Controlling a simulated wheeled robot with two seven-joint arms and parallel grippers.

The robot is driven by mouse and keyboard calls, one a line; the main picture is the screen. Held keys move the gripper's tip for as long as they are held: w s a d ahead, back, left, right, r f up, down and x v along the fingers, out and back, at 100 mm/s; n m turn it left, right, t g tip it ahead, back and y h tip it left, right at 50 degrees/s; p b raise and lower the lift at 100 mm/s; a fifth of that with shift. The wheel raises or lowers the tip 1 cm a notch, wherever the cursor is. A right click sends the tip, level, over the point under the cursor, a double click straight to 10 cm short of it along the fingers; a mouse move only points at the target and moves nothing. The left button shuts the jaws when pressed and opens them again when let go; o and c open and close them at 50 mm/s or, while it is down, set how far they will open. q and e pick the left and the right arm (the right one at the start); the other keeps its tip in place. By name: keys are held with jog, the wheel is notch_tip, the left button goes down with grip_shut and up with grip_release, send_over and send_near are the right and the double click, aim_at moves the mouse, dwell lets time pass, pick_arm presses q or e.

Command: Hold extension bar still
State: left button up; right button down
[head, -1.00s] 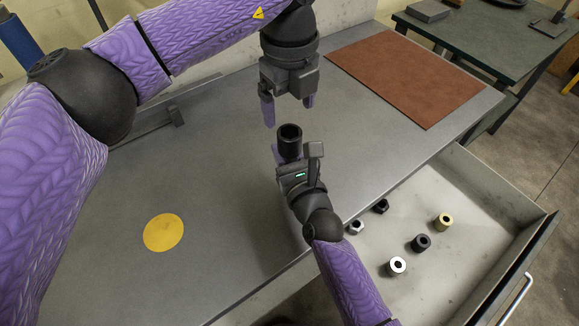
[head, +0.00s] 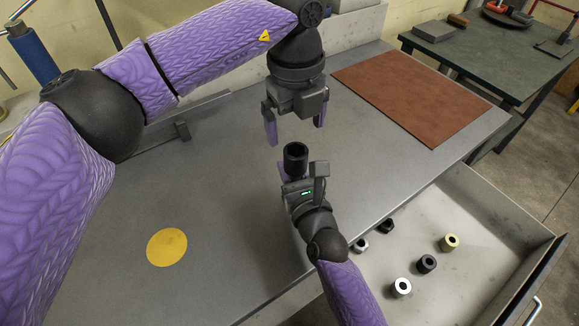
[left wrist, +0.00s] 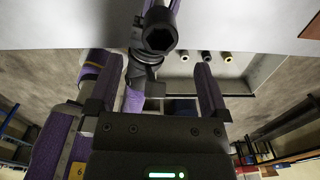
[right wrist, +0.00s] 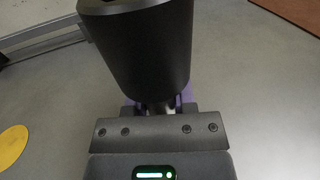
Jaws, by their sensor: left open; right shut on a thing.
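My right gripper (head: 299,180) is shut on the extension bar; a short shiny piece of its shaft (right wrist: 158,107) shows between the fingers in the right wrist view. A black socket (head: 295,153) sits on top of the shaft. Its open hexagonal mouth shows in the left wrist view (left wrist: 159,38). My left gripper (head: 296,130) is open and empty, just above and behind the socket in the head view. Its fingers are apart from the socket. Most of the bar is hidden by the socket and the right gripper.
The grey bench (head: 230,190) bears a yellow disc (head: 167,247) and a brown mat (head: 415,95). An open drawer (head: 480,232) at the right holds several sockets, including a brass one (head: 449,242) and a white one (head: 401,287). The bench around my grippers is clear.

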aim_at(293, 151)
pick_arm(q)
jog(key=m, duration=0.3)
jog(key=shift+s+a+r+h, duration=0.15)
jog(key=shift+a+r+h, duration=0.05)
jog(key=shift+h, duration=0.2)
jog(key=s+a+r+m+t+h, duration=0.1)
jog(key=a+r+m+t+h, duration=0.2)
jog(key=m, duration=1.4)
jog(key=shift+g, duration=0.7)
jog(key=x, duration=1)
jog(key=shift+f, duration=0.45)
